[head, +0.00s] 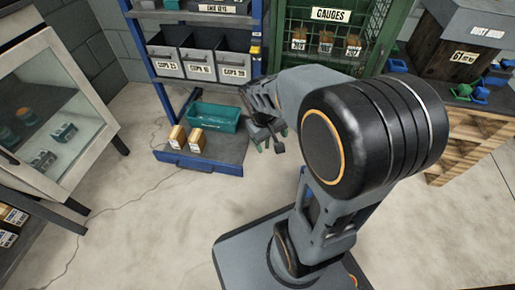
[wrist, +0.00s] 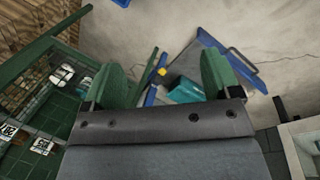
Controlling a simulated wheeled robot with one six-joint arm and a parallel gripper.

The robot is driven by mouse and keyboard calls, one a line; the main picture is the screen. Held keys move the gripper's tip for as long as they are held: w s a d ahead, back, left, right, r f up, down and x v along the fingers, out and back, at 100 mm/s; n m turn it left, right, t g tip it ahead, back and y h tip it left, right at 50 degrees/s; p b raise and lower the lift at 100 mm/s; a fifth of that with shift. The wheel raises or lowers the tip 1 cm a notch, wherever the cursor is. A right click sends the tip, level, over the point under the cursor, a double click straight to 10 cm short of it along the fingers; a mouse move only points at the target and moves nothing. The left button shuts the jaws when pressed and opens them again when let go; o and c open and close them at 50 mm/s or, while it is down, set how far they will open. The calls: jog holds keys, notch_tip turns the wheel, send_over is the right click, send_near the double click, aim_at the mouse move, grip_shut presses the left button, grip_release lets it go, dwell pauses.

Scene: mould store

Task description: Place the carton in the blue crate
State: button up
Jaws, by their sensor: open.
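A teal-blue crate (head: 214,118) stands on the low bottom shelf of a blue rack in the head view; it also shows in the wrist view (wrist: 186,91), partly hidden behind my finger. Two small tan cartons with white labels stand in front of it, a left carton (head: 177,137) and a right carton (head: 196,140). I cannot tell which one the task means. My gripper (head: 269,144) is to the right of the crate and cartons, apart from them. In the wrist view, its two green fingers (wrist: 163,68) are spread with nothing held between them. The cartons cannot be made out there.
The blue rack's bottom shelf (head: 219,167) juts out low over the concrete floor (head: 140,215). Grey bins (head: 201,64) sit above the crate. A green mesh gauge cabinet (head: 377,38) stands behind my arm. A glass-fronted cabinet (head: 45,105) is at left. The floor in front is clear.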

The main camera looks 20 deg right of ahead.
jog(key=s+a+r+m+t+y, duration=0.1)
jog(key=s+a+r+t+y, duration=0.1)
jog(key=s+a+r+t, duration=0.1)
jog(key=s+a+r, duration=0.1)
jog(key=s+a, duration=0.1)
jog(key=a, duration=0.1)
jog(key=shift+s+a+r+y, duration=0.15)
jog(key=shift+a+r+y, duration=0.1)
jog(key=shift+a+y, duration=0.1)
